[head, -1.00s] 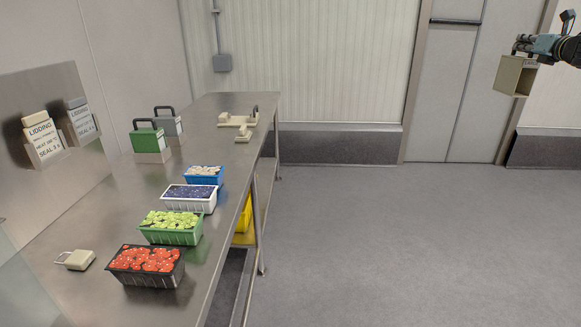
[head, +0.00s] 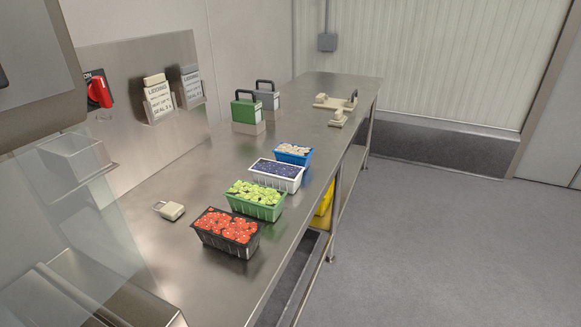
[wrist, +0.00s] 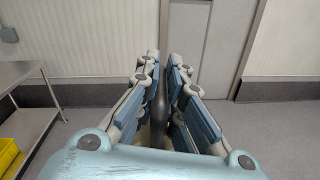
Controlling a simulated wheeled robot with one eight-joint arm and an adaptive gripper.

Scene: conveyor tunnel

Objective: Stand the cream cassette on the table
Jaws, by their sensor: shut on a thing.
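My gripper (wrist: 164,68) shows only in the wrist view. Its two blue-grey fingers are closed on a dark bar (wrist: 160,108), the handle of the cream cassette. Only slivers of cream show low between the fingers; the rest of the cassette is hidden. The gripper is over the floor, away from the table. The steel table (head: 215,165) runs along the wall in the head view, and its end shows at the left in the wrist view (wrist: 30,78). A green cassette (head: 247,112) and a grey cassette (head: 267,98) stand upright on it, with dark handles on top.
Punnets of red fruit (head: 228,230), green fruit (head: 254,200), blue berries (head: 275,174) and pale pieces (head: 293,152) line the table's front edge. A cream fixture (head: 336,104) sits near the far end. Bare steel lies between.

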